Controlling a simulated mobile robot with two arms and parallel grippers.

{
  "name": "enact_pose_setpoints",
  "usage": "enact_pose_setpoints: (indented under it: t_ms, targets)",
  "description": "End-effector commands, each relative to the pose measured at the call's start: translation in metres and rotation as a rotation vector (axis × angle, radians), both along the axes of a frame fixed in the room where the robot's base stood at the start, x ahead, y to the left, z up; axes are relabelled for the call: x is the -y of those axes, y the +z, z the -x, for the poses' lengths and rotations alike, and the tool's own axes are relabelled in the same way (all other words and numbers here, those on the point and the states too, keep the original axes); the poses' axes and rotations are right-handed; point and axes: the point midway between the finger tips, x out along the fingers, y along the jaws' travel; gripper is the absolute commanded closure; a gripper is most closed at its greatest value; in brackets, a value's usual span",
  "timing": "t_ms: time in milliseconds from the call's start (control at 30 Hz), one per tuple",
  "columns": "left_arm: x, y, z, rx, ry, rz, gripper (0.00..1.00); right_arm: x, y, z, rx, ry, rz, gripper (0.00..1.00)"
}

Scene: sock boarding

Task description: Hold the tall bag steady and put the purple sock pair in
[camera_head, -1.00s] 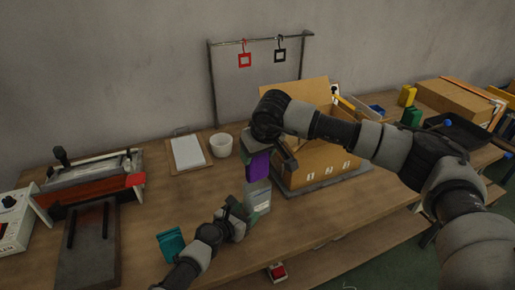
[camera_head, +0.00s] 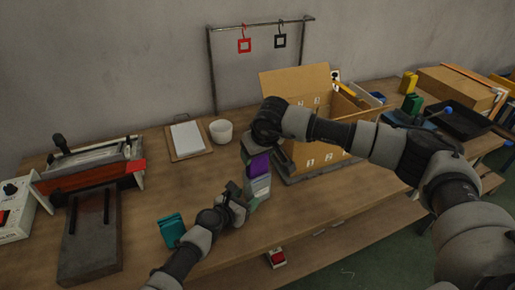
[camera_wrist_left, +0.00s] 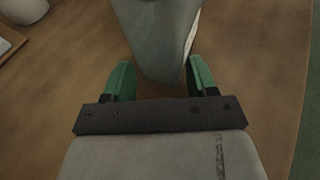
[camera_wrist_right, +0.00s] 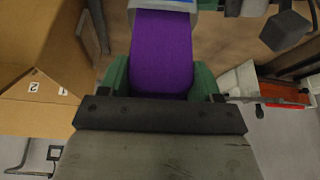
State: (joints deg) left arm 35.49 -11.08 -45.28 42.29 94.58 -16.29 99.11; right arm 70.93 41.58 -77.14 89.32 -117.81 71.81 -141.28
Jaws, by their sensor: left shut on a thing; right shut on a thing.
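The purple sock pair (camera_head: 260,165) is upright in my right gripper (camera_head: 256,151), directly above the tall pale bag (camera_head: 261,187). In the right wrist view the purple sock pair (camera_wrist_right: 162,55) sits between the green fingertips of the right gripper (camera_wrist_right: 160,82), and its far end goes behind a pale rim that looks like the bag's mouth. How deep it is inside I cannot tell. My left gripper (camera_head: 238,198) is shut on the bag's near left side. The left wrist view shows the bag (camera_wrist_left: 158,35) between the green fingertips of the left gripper (camera_wrist_left: 160,80).
An open cardboard box (camera_head: 325,152) stands just right of the right gripper. A white cup (camera_head: 221,132) and a clipboard (camera_head: 187,138) lie behind. A teal sock pair (camera_head: 172,230) lies near the left forearm. A press (camera_head: 95,180) is at left.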

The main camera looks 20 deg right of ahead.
Motion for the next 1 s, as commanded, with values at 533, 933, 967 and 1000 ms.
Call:
enact_pose_setpoints:
  t_ms: [533,933,967,1000]
  targets:
    - [0.0,0.0,0.0,0.0,0.0,0.0,0.56,0.0,-0.014,0.0,0.001,0.0,0.001,0.6]
    - [0.0,0.0,0.0,0.0,0.0,0.0,0.56,0.0,-0.013,0.0,0.0,0.0,0.001,0.07]
    - [0.0,0.0,0.0,0.0,0.0,0.0,0.56,0.0,-0.013,0.0,0.0,0.0,0.001,0.07]
    - [0.0,0.0,0.0,0.0,0.0,0.0,0.56,0.0,-0.013,0.0,0.0,0.0,0.001,0.07]
